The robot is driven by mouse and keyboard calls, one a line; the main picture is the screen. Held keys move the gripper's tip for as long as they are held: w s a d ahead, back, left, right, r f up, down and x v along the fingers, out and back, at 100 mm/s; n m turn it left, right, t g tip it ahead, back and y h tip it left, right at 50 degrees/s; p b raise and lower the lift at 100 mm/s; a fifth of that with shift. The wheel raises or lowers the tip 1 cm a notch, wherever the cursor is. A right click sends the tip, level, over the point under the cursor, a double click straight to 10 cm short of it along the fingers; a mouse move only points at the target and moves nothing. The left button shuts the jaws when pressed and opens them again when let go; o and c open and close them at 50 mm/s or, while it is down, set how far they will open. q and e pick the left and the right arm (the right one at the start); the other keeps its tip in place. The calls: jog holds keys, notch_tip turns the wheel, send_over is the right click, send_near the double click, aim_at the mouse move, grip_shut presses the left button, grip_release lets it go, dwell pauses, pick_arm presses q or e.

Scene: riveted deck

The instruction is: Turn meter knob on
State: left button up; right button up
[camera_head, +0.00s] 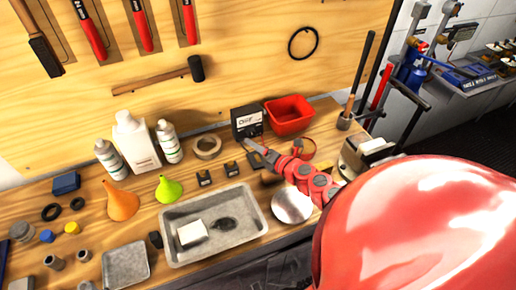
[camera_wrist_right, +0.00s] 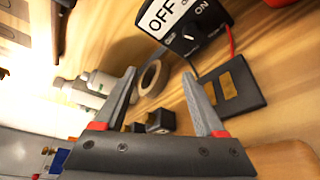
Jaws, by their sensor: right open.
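The meter (camera_head: 246,121) is a black box with a white label at the back of the wooden workbench. In the right wrist view the meter (camera_wrist_right: 190,28) shows large OFF and ON lettering at the top, with a red lead beside it. The knob is small and dark near the lettering, and its exact setting is unclear. My right gripper (camera_head: 252,146) is just in front of the meter in the head view. In the wrist view my right gripper (camera_wrist_right: 158,76) has its fingers spread with nothing between them, and the meter lies beyond the tips, apart from them. My left gripper is out of view.
A red bin (camera_head: 289,116) stands right of the meter, and a tape roll (camera_head: 207,147) lies left. White bottles (camera_head: 135,142), funnels and a metal tray (camera_head: 172,221) occupy the bench. A dark block with brass plates (camera_wrist_right: 229,88) sits by the meter.

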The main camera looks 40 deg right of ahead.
jog(key=s+a+p, duration=0.1)
jog(key=s+a, duration=0.2)
jog(key=s, duration=0.2)
jog(key=shift+s+a+r, duration=0.2)
jog(key=shift+a+r, duration=0.1)
jog(key=shift+r, duration=0.1)
